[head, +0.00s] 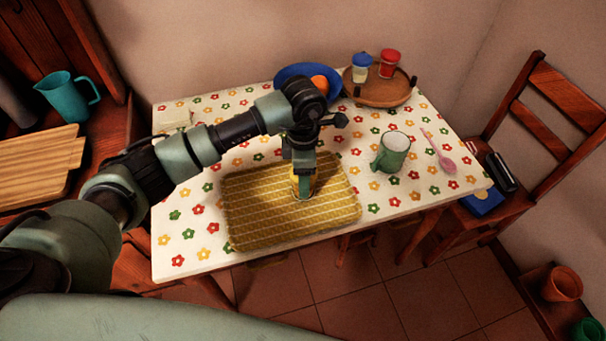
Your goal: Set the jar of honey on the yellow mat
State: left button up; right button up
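The yellow mat (258,212) lies flat on the near part of the table, a woven rectangle with pale lines. My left gripper (304,186) points down over the right half of the mat. It seems shut on the jar of honey (294,184), a small amber shape showing at the sides of the near green finger. The finger and wrist hide most of the jar. The jar is upright and very low over the mat; I cannot tell whether its base touches. My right gripper is not in view.
The flowered table (195,235) also bears a green mug (394,150) right of the mat, a pink spoon (440,152), a blue bowl (290,75) with an orange fruit, and a round wooden tray (385,92) with two shakers. A wooden chair (540,125) stands at right.

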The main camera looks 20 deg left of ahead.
pick_arm(q)
jog(key=shift+f, duration=0.2)
jog(key=o, duration=1.8)
jog(key=shift+c, duration=0.2)
jog(key=shift+r, duration=0.15)
jog(key=shift+r, duration=0.25)
jog(key=shift+w+r, duration=0.1)
jog(key=shift+r, duration=0.25)
notch_tip(320, 180, up, 11)
jog(key=b, duration=0.2)
